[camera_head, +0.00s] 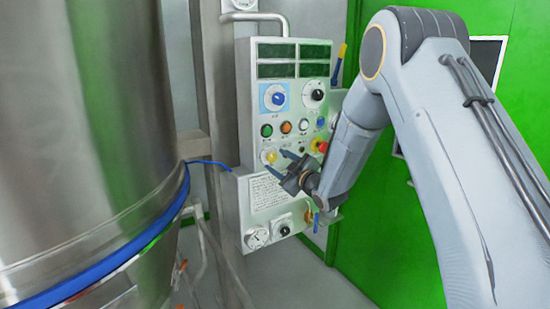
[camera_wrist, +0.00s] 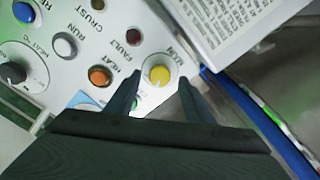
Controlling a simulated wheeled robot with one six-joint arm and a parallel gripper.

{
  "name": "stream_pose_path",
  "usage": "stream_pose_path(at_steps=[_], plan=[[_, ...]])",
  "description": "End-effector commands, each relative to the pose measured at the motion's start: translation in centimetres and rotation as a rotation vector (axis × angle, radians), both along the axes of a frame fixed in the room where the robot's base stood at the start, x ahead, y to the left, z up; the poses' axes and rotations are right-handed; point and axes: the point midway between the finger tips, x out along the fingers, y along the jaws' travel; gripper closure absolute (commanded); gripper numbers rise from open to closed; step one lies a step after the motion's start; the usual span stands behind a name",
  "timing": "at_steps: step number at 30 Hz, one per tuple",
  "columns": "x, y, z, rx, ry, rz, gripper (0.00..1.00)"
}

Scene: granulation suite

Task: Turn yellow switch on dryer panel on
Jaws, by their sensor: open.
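The dryer panel (camera_head: 250,110) is a pale grey box with dark displays on top and rows of knobs and lamps. The yellow switch (camera_head: 269,156) sits at the lower left of its controls. In the wrist view the yellow switch (camera_wrist: 159,75) is a round knob in a pale ring, by a label that seems to read MAIN. My gripper (camera_head: 277,161) is open at the panel. In the wrist view my gripper (camera_wrist: 158,82) has one finger on each side of the switch, with gaps visible. I cannot tell the switch's position or the fingers' exact depth.
An orange lamp (camera_wrist: 100,76), a dark red lamp (camera_wrist: 133,37) and a white lamp (camera_wrist: 65,46) lie close by. A red emergency button (camera_head: 319,145) is right of the switch. A label plate (camera_head: 267,192) is below it. A large steel vessel (camera_head: 85,130) fills the left.

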Motion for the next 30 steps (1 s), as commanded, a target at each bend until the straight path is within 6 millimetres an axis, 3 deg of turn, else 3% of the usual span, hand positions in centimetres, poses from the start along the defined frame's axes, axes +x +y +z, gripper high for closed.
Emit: stream_pose_path(at_steps=[6, 16, 24, 30], plan=[[1.8, 1.2, 0.0, -0.001, 0.001, 0.0, 0.52], [2.2, 1.5, 0.0, -0.001, 0.001, -0.001, 0.52], [2.2, 1.4, 0.0, 0.0, 0.002, -0.001, 0.93], [2.2, 1.4, -0.1, 0.011, 0.009, -0.001, 0.93]])
